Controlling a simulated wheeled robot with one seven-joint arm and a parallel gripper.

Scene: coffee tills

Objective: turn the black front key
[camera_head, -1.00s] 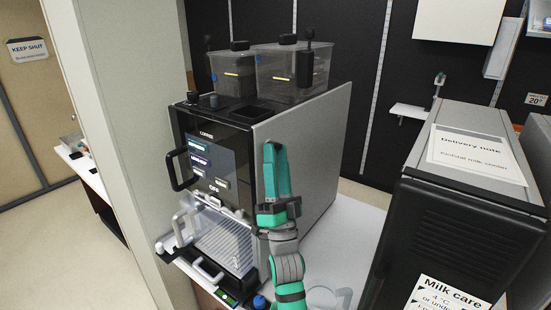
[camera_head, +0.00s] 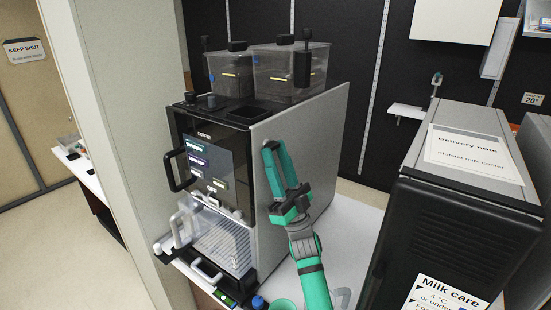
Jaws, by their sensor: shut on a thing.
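The coffee machine (camera_head: 300,140) stands on a white counter with its dark front panel facing left. Two small black knobs, one at the left (camera_head: 190,97) and one to its right (camera_head: 211,101), stand on its top near the front edge. I cannot tell which is the black front key. My gripper (camera_head: 275,146) points up before the machine's grey side panel, well below the knobs. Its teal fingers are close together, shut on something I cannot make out.
A black handle (camera_head: 179,169) and a clear guard with pale handles (camera_head: 222,238) jut from the machine's front. The black milk cooler (camera_head: 455,240) stands at the right. A pale wall (camera_head: 115,110) stands close at the left. White counter (camera_head: 352,235) is free between machine and cooler.

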